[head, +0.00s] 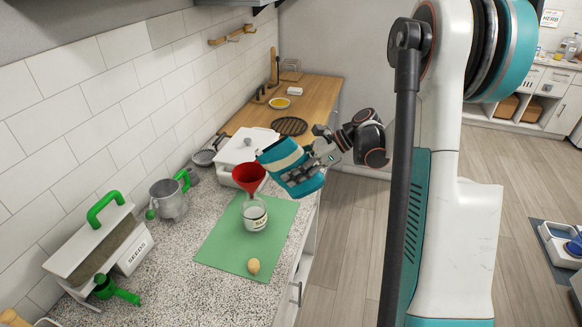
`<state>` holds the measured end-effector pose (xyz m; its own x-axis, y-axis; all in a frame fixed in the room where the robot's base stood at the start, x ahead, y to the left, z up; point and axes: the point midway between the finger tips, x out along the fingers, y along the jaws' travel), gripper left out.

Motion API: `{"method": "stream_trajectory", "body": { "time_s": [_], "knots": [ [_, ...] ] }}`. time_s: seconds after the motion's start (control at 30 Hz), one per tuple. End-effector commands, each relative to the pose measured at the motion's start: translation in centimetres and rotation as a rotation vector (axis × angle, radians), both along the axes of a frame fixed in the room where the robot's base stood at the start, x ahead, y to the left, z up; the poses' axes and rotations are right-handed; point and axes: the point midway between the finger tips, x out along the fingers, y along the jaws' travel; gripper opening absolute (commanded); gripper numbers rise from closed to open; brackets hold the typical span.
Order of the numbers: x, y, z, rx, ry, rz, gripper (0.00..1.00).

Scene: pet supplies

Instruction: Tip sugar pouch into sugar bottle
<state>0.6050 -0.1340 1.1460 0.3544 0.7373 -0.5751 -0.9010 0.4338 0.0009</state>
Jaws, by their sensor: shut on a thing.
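A teal pouch with a cream band (284,155) is in my gripper (303,172), which is shut on it. The pouch is tilted, with its upper left end near a red funnel (249,175). The funnel appears to stand in the mouth of a clear bottle (255,216) with a pale label, which I cannot read surely. The bottle stands upright on a green mat (226,240). Pale contents show inside the bottle. I cannot see any stream falling from the pouch.
A small yellowish egg-shaped thing (253,266) lies on the mat's front part. A white lidded box (247,147) stands behind the funnel.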

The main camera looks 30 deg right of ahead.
Motion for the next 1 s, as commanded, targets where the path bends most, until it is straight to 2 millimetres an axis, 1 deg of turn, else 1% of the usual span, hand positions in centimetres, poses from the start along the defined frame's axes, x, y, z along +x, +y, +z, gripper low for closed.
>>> {"method": "stream_trajectory", "body": {
  "time_s": [1.0],
  "knots": [
    [-0.36, -0.74, 0.42, -0.136, 0.066, 0.000, 0.17]
  ]
}}
